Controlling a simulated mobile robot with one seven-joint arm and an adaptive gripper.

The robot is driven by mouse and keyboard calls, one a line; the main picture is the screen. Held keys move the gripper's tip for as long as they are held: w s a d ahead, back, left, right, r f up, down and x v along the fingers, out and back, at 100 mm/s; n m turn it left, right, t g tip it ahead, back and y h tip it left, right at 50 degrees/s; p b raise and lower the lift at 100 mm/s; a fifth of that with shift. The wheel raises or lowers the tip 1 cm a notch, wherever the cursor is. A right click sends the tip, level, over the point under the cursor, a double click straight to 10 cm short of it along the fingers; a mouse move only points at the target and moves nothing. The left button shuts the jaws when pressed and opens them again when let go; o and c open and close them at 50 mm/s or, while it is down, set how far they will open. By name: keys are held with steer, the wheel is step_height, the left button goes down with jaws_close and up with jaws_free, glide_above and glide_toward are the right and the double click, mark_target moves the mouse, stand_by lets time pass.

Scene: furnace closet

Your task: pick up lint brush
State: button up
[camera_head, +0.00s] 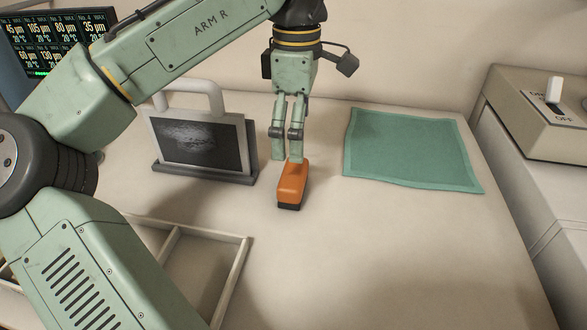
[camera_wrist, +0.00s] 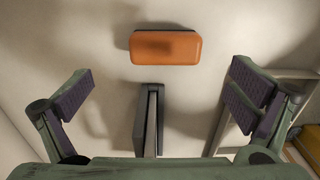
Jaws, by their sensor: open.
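The lint brush (camera_head: 291,184) is an orange block with a dark base. It lies on the pale tabletop near the middle of the head view. In the wrist view the lint brush (camera_wrist: 166,47) is at the upper middle, beyond my fingertips. My gripper (camera_head: 287,157) points down above and just behind the brush, its fingers covering part of the brush's far end. In the wrist view my gripper (camera_wrist: 158,90) is open, with its two dark-padded fingers wide apart and nothing between the pads touching them.
A framed dark panel with a handle (camera_head: 199,141) stands left of my gripper; its edge shows in the wrist view (camera_wrist: 149,120). A green cloth (camera_head: 411,149) lies flat at the right. A divided tray (camera_head: 235,270) is at the front left. The front middle of the table is clear.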

mark_target(293, 171)
steer(key=f, duration=0.3)
steer(key=shift+s+f, duration=0.25)
steer(key=shift+f, duration=0.15)
steer(key=shift+s+a+f+p, duration=0.1)
steer(key=shift+f+p, duration=0.35)
steer(key=shift+f, duration=1)
steer(key=shift+a+f+p, duration=0.1)
steer(key=shift+f+p, duration=0.35)
steer(key=shift+f, duration=0.95)
steer(key=shift+c, duration=0.6)
steer(key=c, duration=1)
steer(key=shift+r, duration=0.15)
steer(key=shift+r+p, duration=0.5)
steer(key=shift+p, duration=0.15)
step_height(293, 171, up, 3)
steer(key=p, duration=0.3)
steer(key=shift+r, duration=0.1)
steer(key=s+a, duration=0.3)
steer(key=s, duration=0.1)
steer(key=s+a, duration=0.3)
steer(key=s, duration=0.1)
steer(key=s+a, duration=0.4)
steer(key=shift+s+r, duration=0.25)
steer(key=shift+s, duration=0.05)
